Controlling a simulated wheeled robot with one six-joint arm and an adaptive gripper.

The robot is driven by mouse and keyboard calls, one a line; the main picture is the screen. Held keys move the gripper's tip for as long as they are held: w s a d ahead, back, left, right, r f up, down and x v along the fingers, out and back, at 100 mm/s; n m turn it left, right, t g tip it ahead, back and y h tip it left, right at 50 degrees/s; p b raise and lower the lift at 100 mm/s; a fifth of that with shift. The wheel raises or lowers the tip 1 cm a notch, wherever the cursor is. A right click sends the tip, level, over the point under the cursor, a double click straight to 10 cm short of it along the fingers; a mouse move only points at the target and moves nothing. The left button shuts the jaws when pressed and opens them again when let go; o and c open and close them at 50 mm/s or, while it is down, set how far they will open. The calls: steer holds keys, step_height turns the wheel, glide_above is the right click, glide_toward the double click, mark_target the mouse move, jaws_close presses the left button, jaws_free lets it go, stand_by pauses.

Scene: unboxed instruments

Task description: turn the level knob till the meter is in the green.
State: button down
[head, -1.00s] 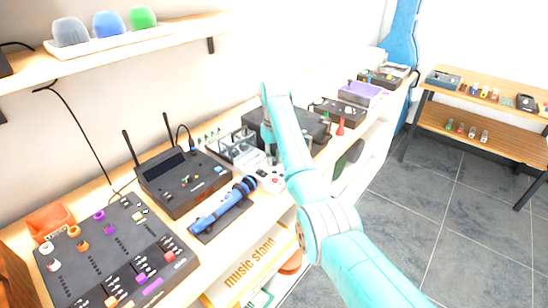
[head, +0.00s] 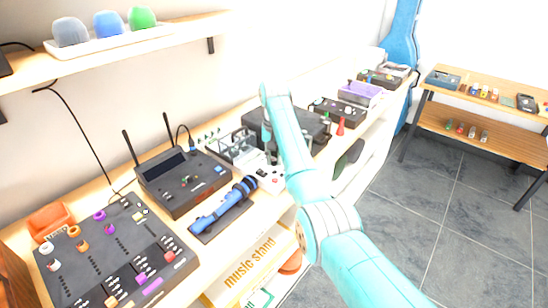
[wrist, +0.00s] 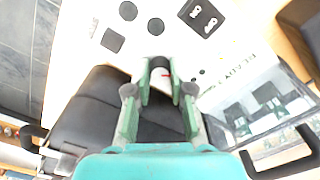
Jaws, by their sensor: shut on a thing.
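A white instrument box (wrist: 185,45) with dark round knobs and dark square parts on its face shows in the wrist view. It also shows in the head view (head: 270,179), partly behind my arm. My gripper (wrist: 164,84) has its two green fingers on either side of a small dark round knob (wrist: 160,62) and is shut on it. A small red mark shows just below this knob, between the fingers. I cannot make out the meter's needle or its green band in either view. In the head view my arm hides much of the work area.
A black case (wrist: 92,105) lies close beside the white box. A clear-sided device (wrist: 255,105) stands on its other side. In the head view, a black radio unit (head: 185,180), a blue microphone (head: 225,208) and a slider panel (head: 110,255) crowd the bench.

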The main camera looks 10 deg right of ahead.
steer(key=c, duration=1)
jaws_free()
steer(key=shift+n, duration=0.3)
